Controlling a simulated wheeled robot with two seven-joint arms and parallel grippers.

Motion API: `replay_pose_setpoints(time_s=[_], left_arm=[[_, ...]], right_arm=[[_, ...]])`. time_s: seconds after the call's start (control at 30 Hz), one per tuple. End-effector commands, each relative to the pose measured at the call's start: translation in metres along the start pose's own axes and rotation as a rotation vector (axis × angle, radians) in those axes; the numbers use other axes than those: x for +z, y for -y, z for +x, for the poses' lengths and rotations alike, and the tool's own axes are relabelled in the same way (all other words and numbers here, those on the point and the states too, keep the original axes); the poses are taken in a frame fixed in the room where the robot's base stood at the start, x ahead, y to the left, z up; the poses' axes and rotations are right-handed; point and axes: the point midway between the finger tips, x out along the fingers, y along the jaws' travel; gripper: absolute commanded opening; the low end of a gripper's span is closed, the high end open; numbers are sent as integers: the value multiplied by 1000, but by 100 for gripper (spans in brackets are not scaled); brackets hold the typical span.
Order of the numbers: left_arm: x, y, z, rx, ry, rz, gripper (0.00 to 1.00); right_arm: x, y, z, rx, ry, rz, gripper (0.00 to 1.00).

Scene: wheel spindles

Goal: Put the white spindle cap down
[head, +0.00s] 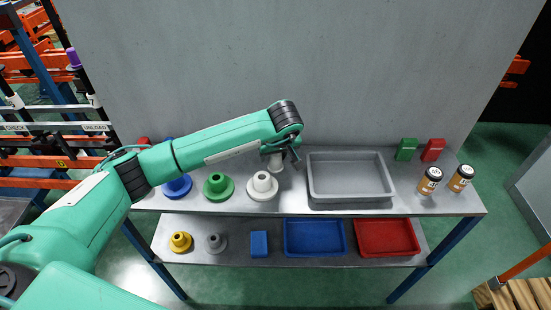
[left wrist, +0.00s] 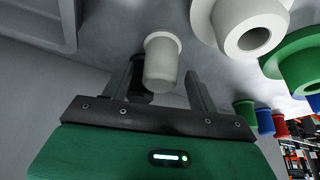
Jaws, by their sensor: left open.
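The white spindle cap (head: 275,161) stands on the grey upper shelf, behind and to the right of the white spindle (head: 262,186). In the left wrist view the cap (left wrist: 161,62) is upright with its wide rim against the shelf. My left gripper (head: 288,156) is over the cap, with its fingers open on either side of it. The left wrist view shows a gap between the cap and the right finger; contact on the other side I cannot tell. The arm's end partly hides the cap in the head view. My right gripper is not in view.
A grey tray (head: 350,199) is just right of the cap. Green (head: 218,187) and blue (head: 177,187) spindles stand left. Green (left wrist: 245,112), blue (left wrist: 265,122) and red (left wrist: 281,126) caps stand along the back. Two cups (head: 429,181) are far right. A wall rises behind.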

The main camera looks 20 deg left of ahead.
Motion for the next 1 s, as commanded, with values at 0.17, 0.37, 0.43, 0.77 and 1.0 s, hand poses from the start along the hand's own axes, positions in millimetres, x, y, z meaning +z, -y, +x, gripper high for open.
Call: replay_pose_setpoints(time_s=[0.17, 0.37, 0.43, 0.77, 1.0], left_arm=[[0, 0, 0, 0, 0, 0, 52], [0, 0, 0, 0, 0, 0, 13], [0, 0, 0, 0, 0, 0, 9], [-2, 0, -5, 2, -1, 0, 9], [-14, 0, -31, 2, -4, -1, 9]], right_arm=[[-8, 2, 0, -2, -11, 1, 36], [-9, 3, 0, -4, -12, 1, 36], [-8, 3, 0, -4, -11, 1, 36], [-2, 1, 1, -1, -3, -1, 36], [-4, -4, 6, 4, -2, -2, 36]])
